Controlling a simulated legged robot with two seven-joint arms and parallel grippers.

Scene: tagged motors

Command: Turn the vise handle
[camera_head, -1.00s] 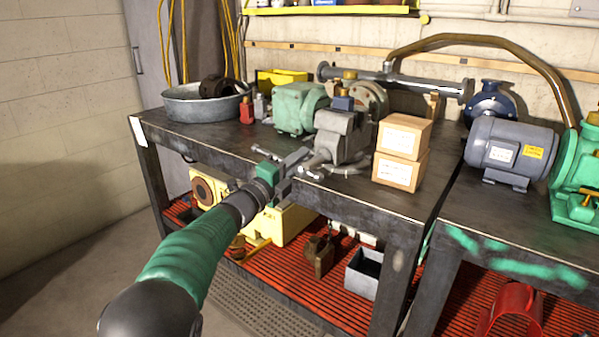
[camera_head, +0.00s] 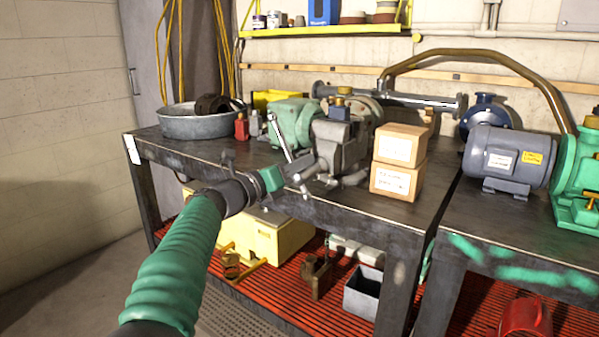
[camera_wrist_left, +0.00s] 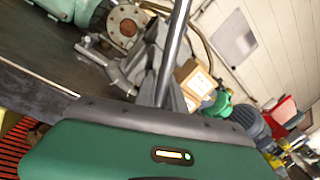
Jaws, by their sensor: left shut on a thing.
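The grey vise (camera_head: 340,146) stands at the front edge of the dark workbench in the head view. Its handle (camera_head: 281,136) is a slim metal bar at the vise's front left, tilted with its upper end leaning left. My left gripper (camera_head: 299,172) is at the front of the vise, shut on the vise handle, its fingers partly hidden against the vise. In the left wrist view the handle (camera_wrist_left: 173,50) rises steeply from behind my green gripper body, and the vise (camera_wrist_left: 148,62) shows behind it. My right gripper is not in view.
Two stacked cardboard boxes (camera_head: 398,160) stand right of the vise. A green motor (camera_head: 289,118), a small red bottle (camera_head: 241,127) and a metal basin (camera_head: 196,122) are to its left. A grey motor (camera_head: 508,157) sits on the right bench. The left front benchtop is clear.

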